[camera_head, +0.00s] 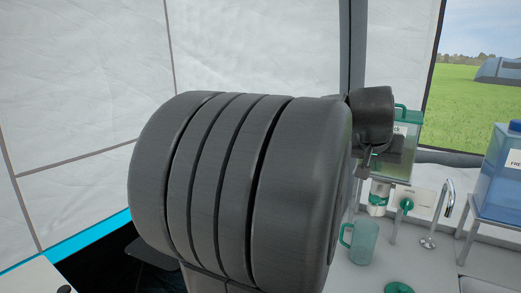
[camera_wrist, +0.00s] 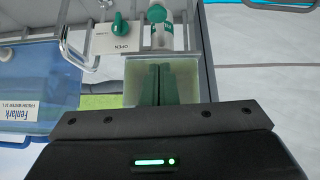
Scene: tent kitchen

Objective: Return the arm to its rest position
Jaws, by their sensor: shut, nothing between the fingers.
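My arm fills the middle of the head view, with a large dark ribbed link close to the camera. The wrist end shows behind its right side, in front of a green-lidded container; the fingers cannot be made out there. In the wrist view, my gripper (camera_wrist: 159,68) shows two dark green-grey fingers side by side, closed together with nothing held. They overlap a pale translucent container (camera_wrist: 132,80) in that view; I cannot tell whether they touch it.
A counter (camera_head: 370,278) at right holds a clear green-handled jug (camera_head: 361,241), a tap (camera_head: 438,215) and a green lid (camera_head: 398,288). A blue water container (camera_head: 503,175) stands on a rack. The green-lidded container (camera_head: 402,150) is behind my wrist. White tent walls (camera_head: 85,75) are at left.

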